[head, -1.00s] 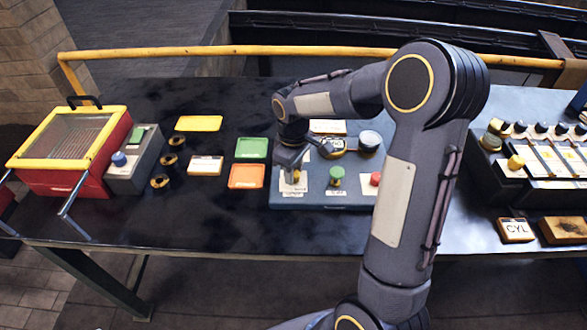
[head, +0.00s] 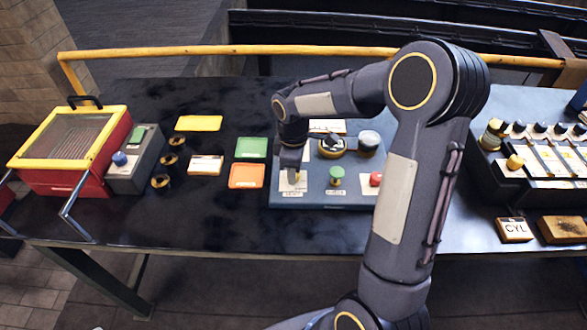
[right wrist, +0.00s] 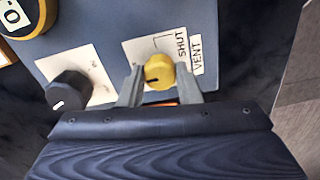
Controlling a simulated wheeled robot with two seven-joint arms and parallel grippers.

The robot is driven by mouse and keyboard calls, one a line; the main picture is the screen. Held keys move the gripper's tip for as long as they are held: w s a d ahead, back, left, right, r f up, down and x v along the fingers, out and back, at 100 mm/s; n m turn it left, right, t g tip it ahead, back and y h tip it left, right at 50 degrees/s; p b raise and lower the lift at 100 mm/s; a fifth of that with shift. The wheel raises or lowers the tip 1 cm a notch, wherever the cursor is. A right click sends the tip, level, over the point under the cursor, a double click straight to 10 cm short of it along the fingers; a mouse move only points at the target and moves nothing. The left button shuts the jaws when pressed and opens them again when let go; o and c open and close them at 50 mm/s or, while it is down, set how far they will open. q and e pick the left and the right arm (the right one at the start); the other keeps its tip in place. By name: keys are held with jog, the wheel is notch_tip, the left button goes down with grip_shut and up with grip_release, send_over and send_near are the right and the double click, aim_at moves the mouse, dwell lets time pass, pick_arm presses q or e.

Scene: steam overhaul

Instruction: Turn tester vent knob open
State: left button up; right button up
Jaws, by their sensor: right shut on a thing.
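The tester (head: 316,180) is a blue-grey panel on the table, in the middle of the head view. Its yellow vent knob (right wrist: 158,71) shows in the right wrist view beside labels reading SHUT and VENT. A dark mark on the knob points toward the lower left of that view, away from the word SHUT. My right gripper (right wrist: 158,84) is shut on the vent knob, one finger at each side. In the head view the right gripper (head: 293,178) points down at the panel's left front and mostly hides the knob. My left gripper is not in view.
The panel also carries a green knob (head: 337,175), a red knob (head: 376,179), a gauge (head: 333,146) and a pale round cap (head: 369,140). A black knob (right wrist: 68,91) is close by in the wrist view. Green (head: 251,148) and orange (head: 246,176) plates lie left of the tester.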

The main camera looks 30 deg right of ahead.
jog(key=o, duration=1)
jog(key=shift+c, duration=0.2)
notch_tip(320, 180, up, 7)
jog(key=shift+r, duration=0.4)
